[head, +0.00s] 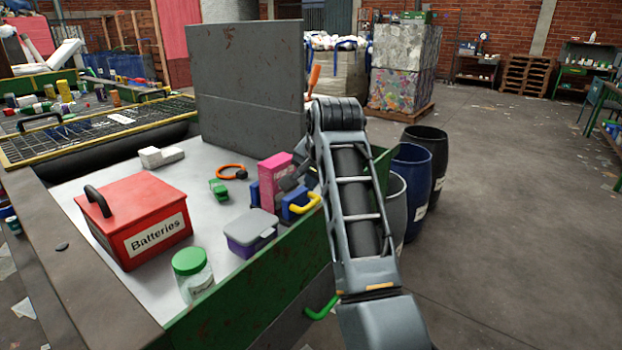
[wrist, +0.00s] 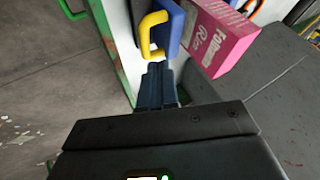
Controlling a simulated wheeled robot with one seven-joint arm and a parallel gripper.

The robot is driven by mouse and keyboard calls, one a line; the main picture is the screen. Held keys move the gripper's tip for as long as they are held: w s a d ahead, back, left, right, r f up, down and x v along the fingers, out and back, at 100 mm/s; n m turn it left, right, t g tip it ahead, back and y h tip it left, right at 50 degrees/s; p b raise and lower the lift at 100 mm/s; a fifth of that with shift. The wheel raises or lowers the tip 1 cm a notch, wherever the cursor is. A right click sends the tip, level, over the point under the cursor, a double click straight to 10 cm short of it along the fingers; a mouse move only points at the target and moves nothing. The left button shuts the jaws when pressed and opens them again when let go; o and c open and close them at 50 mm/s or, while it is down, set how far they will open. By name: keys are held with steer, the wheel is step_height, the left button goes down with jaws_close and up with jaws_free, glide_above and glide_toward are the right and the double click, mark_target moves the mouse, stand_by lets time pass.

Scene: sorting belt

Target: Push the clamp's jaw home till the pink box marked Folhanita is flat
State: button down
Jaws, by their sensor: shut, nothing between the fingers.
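The pink box (head: 273,181) stands upright and uncrushed between the clamp's blue plates. In the wrist view the box (wrist: 222,38) shows its lettering, only partly readable. The clamp's blue jaw (head: 296,205) has a yellow handle (head: 306,205) on its right side. In the wrist view the blue jaw (wrist: 172,28) and yellow handle (wrist: 151,36) are just beyond my fingertips. My gripper (wrist: 157,68) is shut and empty, close to the jaw and handle. I cannot tell whether it touches them. In the head view my arm hides part of the clamp's right side.
A purple tub with a grey lid (head: 250,232), a green-lidded jar (head: 192,272) and a red Batteries box (head: 138,222) stand on the white table. A green clip (head: 218,190) and an orange ring (head: 230,171) lie behind. A tall grey panel (head: 247,90) stands at the back.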

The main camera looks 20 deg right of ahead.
mark_target(295, 193)
steer(key=x, duration=0.7)
steer(key=shift+w+f, duration=0.15)
steer(key=shift+f, duration=0.05)
steer(key=w+a, duration=0.2)
steer(key=w, duration=0.1)
steer(key=shift+w+a, duration=0.15)
steer(key=shift+r, duration=0.1)
